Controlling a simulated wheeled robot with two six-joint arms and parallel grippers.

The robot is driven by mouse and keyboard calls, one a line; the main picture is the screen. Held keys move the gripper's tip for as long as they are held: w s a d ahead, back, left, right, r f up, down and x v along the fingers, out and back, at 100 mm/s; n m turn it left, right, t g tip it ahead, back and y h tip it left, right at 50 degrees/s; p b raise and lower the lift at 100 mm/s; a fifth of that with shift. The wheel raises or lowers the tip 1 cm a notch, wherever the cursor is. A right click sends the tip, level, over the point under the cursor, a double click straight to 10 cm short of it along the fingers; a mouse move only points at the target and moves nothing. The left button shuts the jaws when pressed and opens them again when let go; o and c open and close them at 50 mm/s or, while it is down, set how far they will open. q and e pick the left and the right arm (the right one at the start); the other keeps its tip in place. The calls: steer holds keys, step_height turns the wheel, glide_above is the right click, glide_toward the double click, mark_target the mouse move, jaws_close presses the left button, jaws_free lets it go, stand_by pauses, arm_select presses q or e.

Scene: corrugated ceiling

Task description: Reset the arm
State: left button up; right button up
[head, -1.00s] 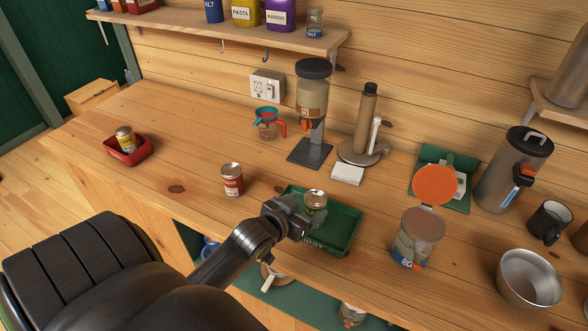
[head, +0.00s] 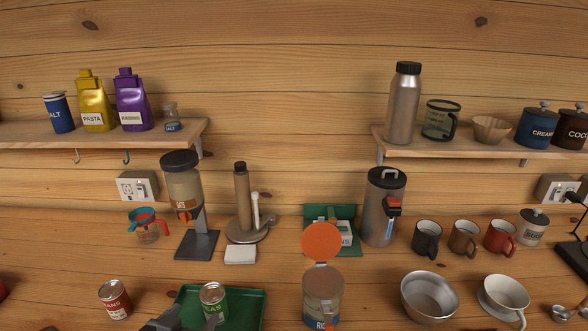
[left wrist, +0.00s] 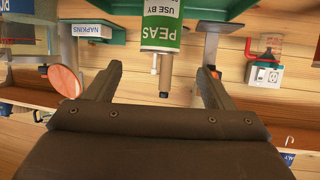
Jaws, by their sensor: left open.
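My left gripper (head: 168,320) shows only partly at the bottom edge of the head view, beside the green tray (head: 250,306). In the left wrist view the gripper (left wrist: 161,70) has its two fingers wide apart. A green and white peas can (head: 214,303) stands in the tray. In the left wrist view the peas can (left wrist: 162,25) appears upside down, just beyond the fingertips, with nothing clamped between the fingers. Most of my left arm is below the head view. My right gripper is not in view.
A beans can (head: 115,299) stands left of the tray. A rice jar with an orange lid (head: 322,298) stands to the right, and a metal bowl (head: 429,297) farther right. A dispenser (head: 185,200) and a paper towel holder (head: 243,205) stand behind. Shelves hang above.

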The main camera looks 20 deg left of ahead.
arm_select(q)
steer(key=s+f+g, duration=0.1)
steer(key=s, duration=0.1)
steer(key=s+f+g, duration=0.1)
steer(key=s+f, duration=0.1)
steer(key=s+f+g+y, duration=0.1)
steer(key=s+g, duration=0.1)
steer(key=s, duration=0.1)
steer(key=shift+d+f, duration=0.3)
steer(key=s+d+f+g, duration=0.25)
steer(key=s+g, duration=0.35)
steer(key=s, duration=0.6)
step_height(320, 180, down, 28)
steer(key=a+r+g+b, duration=0.1)
steer(key=a+b, duration=0.1)
steer(key=b, duration=0.1)
steer(key=s+f+g+b, duration=0.1)
steer(key=s+f+b, duration=0.1)
steer(key=s+f, duration=1.3)
step_height(320, 180, down, 4)
steer(key=shift+s+d+f, duration=0.2)
steer(key=shift+s+d, duration=0.1)
steer(key=shift+d, duration=0.15)
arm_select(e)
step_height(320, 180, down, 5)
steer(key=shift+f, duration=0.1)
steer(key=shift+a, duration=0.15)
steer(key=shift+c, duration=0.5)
